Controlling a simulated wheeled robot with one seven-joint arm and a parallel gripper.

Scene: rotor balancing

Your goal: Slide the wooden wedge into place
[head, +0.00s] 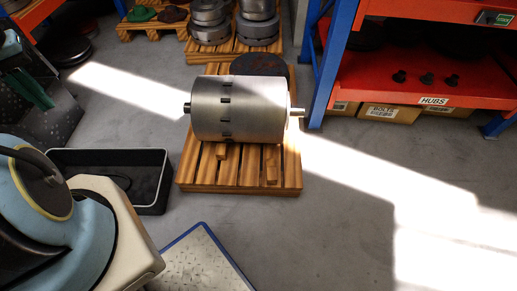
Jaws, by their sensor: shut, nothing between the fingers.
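A grey metal rotor (255,108) lies on its side on a wooden pallet (240,181), with a shaft end sticking out left and right. Two small wooden wedges are at its front side on the slats. The left wedge (221,152) sits close against the rotor's lower edge. The right wedge (271,174) reaches further toward the pallet's front edge; I cannot tell whether it touches the rotor. The rotor's underside and far side are hidden. My gripper is not in view; only parts of my arm show at the left.
A black open bin (155,208) stands left of the pallet, and a blue-edged plate (203,262) lies in front. A red shelf (420,85) with blue posts stands at the right, boxes (390,112) beneath. More loaded pallets are behind. Floor at front right is clear.

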